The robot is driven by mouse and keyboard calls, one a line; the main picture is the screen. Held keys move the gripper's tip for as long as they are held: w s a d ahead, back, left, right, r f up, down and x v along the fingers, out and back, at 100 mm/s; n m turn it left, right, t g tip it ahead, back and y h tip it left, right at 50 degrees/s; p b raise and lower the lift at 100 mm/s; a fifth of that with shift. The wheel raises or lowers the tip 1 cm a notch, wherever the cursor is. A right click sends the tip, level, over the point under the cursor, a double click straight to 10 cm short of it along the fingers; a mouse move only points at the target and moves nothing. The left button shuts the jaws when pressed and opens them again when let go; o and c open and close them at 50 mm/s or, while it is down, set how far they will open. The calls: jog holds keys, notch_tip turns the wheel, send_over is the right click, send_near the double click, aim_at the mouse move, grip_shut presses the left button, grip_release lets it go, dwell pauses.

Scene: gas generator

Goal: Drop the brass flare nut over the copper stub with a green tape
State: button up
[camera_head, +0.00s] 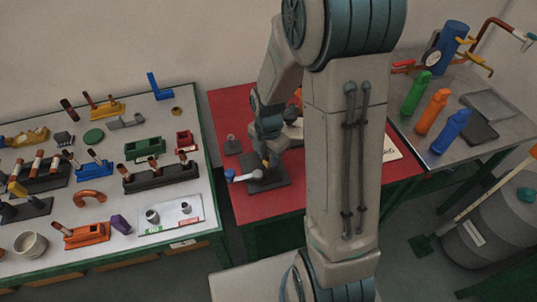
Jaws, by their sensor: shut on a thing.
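My gripper (268,152) is over the dark plate (278,183) on the red table, pointing down. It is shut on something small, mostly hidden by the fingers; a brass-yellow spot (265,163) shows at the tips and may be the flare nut. A white piece with a blue end (240,176) is just left of the tips. I cannot make out a copper stub with green tape under the gripper. Several copper stubs with bands stand in holders on the left table, such as the black holder (160,180); their tape colours are too small to tell.
The left table (115,225) is crowded with holders, a green tray (144,149) and a bowl (30,244). My arm hides much of the red table (225,110). Green, orange and blue bottles (450,131) stand on the right table. A grey drum (495,235) is at right.

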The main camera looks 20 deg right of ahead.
jog(key=shift+f+b, duration=0.5)
jog(key=shift+f, duration=0.2)
jog(key=o, duration=0.7)
jog(key=shift+o, duration=0.2)
notch_tip(320, 180, up, 14)
jog(key=shift+f, duration=0.1)
